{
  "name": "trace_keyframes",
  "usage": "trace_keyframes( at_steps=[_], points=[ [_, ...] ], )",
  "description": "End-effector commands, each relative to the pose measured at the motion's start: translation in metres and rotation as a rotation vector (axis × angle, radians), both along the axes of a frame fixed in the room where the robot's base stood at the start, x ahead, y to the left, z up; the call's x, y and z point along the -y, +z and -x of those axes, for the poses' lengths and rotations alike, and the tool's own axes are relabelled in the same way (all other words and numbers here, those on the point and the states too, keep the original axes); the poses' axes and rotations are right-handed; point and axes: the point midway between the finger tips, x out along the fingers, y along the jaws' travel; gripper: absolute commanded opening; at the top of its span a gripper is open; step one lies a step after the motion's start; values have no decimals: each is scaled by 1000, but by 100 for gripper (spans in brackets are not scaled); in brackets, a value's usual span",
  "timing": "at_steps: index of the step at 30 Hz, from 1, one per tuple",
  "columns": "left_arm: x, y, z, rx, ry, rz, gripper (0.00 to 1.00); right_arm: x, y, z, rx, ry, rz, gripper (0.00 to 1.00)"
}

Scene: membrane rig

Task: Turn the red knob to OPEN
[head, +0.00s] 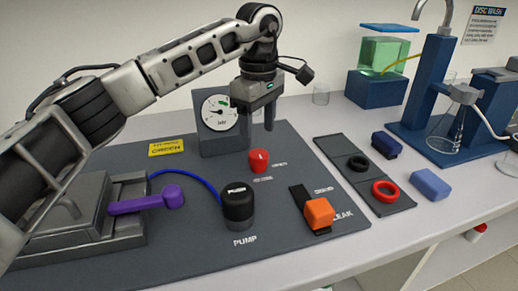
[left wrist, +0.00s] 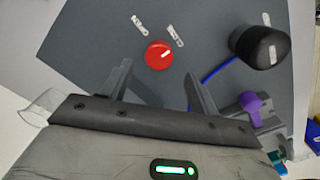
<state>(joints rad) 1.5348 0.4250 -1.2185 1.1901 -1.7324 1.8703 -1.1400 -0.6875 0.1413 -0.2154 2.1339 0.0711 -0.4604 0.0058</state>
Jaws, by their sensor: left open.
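The red knob (head: 259,160) stands on the dark grey panel (head: 200,262), below and in front of the gauge. A white mark shows on its top, and small white labels lie beside it, too small to read. In the left wrist view the red knob (left wrist: 159,55) lies ahead of the fingers, its white mark slanting. My left gripper (head: 258,122) points down above and behind the knob, open and empty, not touching it. Its two fingers also show in the left wrist view (left wrist: 160,85). My right gripper is not in view.
A black PUMP knob (head: 238,207), an orange block (head: 319,213) on a dark strip and a purple lever (head: 150,200) stand around the red knob. A gauge (head: 221,120) is close behind my gripper. A tray (head: 398,203) with rings lies at right.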

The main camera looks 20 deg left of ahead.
Motion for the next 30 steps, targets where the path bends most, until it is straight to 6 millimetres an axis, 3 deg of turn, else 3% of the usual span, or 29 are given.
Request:
trace_keyframes(
  at_steps=[3, 9, 21, 22, 27, 30],
  points=[
    [0, -25, 1, -4, 0, 0, 61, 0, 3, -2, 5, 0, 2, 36],
    [0, -50, 0, -1, 1, 0, 61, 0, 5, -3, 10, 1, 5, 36],
    [0, -58, 0, 0, 1, 0, 61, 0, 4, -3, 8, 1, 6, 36],
    [0, -58, 0, 0, 0, 0, 58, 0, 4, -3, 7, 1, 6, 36],
    [0, -58, 0, 0, 0, 0, 16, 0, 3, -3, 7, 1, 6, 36],
    [0, -58, 0, -1, 1, 0, 16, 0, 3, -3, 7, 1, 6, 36]
  ],
)
